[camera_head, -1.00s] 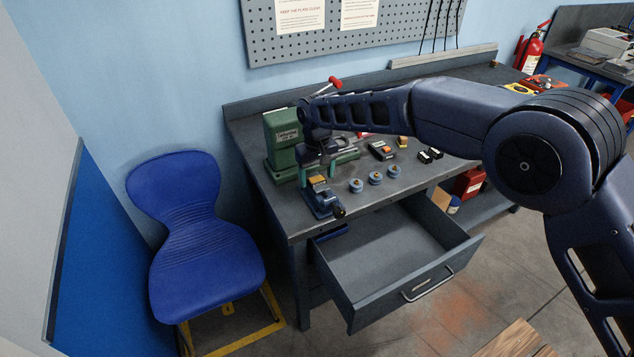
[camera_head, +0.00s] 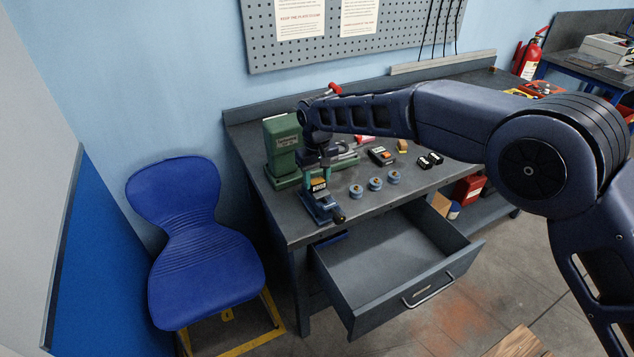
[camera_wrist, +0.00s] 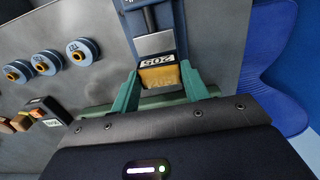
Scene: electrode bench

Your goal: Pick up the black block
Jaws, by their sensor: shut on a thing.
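I cannot tell whether the block touches the vise. My arm hides part of the bench behind the gripper.
A green machine (camera_head: 282,145) stands behind the vise. Several blue round pieces (camera_head: 375,183) sit right of it. A black-and-orange block (camera_head: 381,156) and a brass-coloured block (camera_head: 402,146) lie beyond. An open, empty drawer (camera_head: 385,255) juts out below. A blue chair (camera_head: 200,240) stands at left.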

